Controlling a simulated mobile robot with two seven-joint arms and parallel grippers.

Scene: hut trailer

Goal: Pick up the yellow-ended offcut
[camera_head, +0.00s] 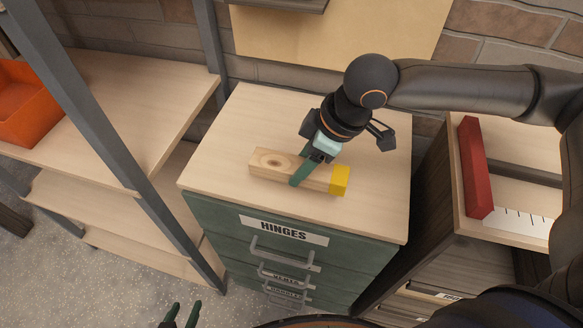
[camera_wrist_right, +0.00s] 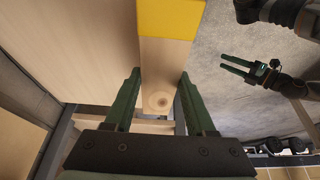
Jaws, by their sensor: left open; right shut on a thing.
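The yellow-ended offcut (camera_head: 270,162) is a short pale wooden block with a knot near its left end and a yellow right end (camera_head: 340,180). It is over the wooden top of the green drawer cabinet (camera_head: 225,150); I cannot tell whether it touches that top. My right gripper (camera_head: 300,178) comes down from above and is shut across the block, between knot and yellow end. In the right wrist view the offcut (camera_wrist_right: 165,55) lies between the right fingers (camera_wrist_right: 160,82). My left gripper (camera_head: 182,314) is open and empty, low in front of the cabinet; it also shows in the wrist view (camera_wrist_right: 248,70).
The cabinet's top drawer carries a HINGES label (camera_head: 283,230). A shelf rack with a grey post (camera_head: 110,130) and an orange bin (camera_head: 25,105) stands left. A red bar (camera_head: 474,165) lies on the unit at right. The rest of the cabinet top is clear.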

